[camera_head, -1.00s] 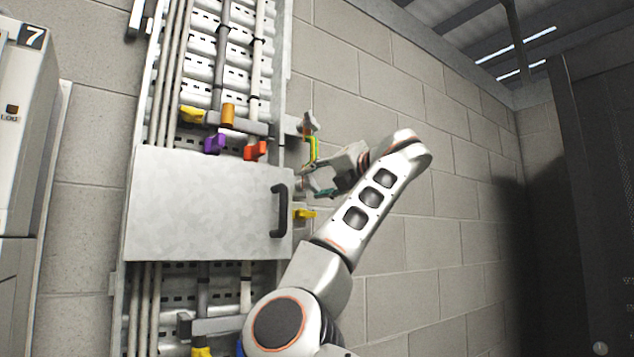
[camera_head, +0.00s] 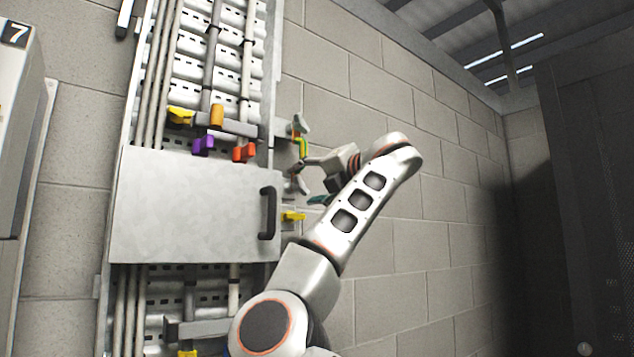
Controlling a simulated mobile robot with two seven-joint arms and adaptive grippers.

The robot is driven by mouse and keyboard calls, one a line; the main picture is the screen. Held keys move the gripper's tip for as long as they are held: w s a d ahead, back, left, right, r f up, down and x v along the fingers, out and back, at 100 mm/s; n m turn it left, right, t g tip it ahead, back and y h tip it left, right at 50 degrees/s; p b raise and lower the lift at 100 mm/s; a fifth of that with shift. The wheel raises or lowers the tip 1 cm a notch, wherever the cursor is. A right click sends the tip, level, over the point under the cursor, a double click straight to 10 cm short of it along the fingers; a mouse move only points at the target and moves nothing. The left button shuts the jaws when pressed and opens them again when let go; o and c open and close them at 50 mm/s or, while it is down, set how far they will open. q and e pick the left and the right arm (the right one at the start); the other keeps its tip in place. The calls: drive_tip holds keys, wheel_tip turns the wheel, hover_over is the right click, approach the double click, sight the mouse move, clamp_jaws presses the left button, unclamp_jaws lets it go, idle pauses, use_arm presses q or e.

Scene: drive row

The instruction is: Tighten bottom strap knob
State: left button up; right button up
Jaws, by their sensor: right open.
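An upper strap bar (camera_head: 232,124) crosses the cables above a grey cover door. It carries a yellow knob (camera_head: 181,116), an orange knob (camera_head: 217,115), a purple knob (camera_head: 203,145) and a red-orange knob (camera_head: 244,152). A lower strap bar (camera_head: 200,328) crosses below the door, with a yellow knob (camera_head: 187,353) cut by the bottom edge. A bit of blue beside it is mostly hidden by my right arm. My right gripper (camera_head: 308,182) is open and empty, right of the door, near the wall. My left gripper is not in view.
The grey door (camera_head: 190,205) has a black handle (camera_head: 268,213) and a yellow latch (camera_head: 293,217) at its right edge. A block wall (camera_head: 420,240) is at right, a cabinet (camera_head: 18,130) at left.

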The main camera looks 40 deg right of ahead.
drive_tip(key=s+a, duration=0.1)
drive_tip(key=s, duration=1)
drive_tip(key=shift+s+a, duration=0.15)
drive_tip(key=shift+s, duration=0.2)
